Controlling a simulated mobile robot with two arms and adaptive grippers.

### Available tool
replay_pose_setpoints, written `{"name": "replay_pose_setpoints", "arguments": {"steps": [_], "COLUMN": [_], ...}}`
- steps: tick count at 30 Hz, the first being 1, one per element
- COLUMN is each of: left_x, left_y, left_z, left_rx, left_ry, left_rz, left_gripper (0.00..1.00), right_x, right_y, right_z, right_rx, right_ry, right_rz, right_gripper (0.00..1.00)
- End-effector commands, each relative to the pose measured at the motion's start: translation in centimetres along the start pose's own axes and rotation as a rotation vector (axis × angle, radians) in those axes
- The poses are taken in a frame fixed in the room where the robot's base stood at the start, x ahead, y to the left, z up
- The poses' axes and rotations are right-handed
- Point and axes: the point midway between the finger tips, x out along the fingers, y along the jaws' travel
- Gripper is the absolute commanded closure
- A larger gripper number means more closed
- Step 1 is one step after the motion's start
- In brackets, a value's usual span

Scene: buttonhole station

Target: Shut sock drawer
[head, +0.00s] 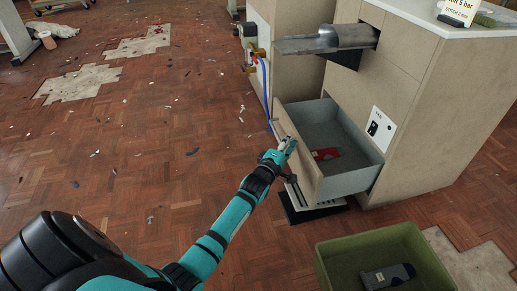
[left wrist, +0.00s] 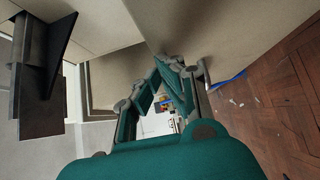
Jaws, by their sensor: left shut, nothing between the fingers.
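The sock drawer (head: 350,182) stands pulled out of the beige cabinet (head: 420,120) in the head view. It has a beige front and a grey inside. A red and dark grey item (head: 325,154), perhaps a folded sock, lies in it. My left gripper (head: 289,144) is shut and empty at the outer side of the drawer front. I cannot tell whether it touches the front. In the left wrist view, its teal fingers (left wrist: 163,80) are close together beside a beige surface. My right gripper is not in view.
A green crate (head: 340,268) with a dark grey item (head: 388,276) stands on the floor below the drawer. A metal arm (head: 330,40) juts from the cabinet above it. A second cabinet (head: 290,50) with a blue hose stands behind. Open parquet lies to the left.

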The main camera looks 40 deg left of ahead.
Motion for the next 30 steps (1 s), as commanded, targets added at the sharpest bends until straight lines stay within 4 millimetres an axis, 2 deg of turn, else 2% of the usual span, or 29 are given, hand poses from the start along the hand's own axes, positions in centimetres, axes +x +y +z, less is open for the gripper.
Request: {"name": "replay_pose_setpoints", "arguments": {"steps": [8,18,24,30], "left_x": [5.5,11.5,13.8,15.0], "left_y": [-0.2,-0.5,-0.4,-0.2], "left_z": [5.6,11.6,13.8,15.0], "left_rx": [-0.008,-0.005,-0.004,-0.001], "left_ry": [-0.002,-0.003,-0.002,-0.001], "left_rz": [0.002,0.001,0.001,-0.001], "left_gripper": [1.0,1.0,1.0,1.0], "right_x": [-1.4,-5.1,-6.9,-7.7], "right_y": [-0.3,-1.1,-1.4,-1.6], "right_z": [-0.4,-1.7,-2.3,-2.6], "right_rx": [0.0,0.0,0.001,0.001], "right_ry": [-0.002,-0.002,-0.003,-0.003], "right_rz": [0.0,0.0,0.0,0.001], "right_gripper": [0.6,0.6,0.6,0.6]}}
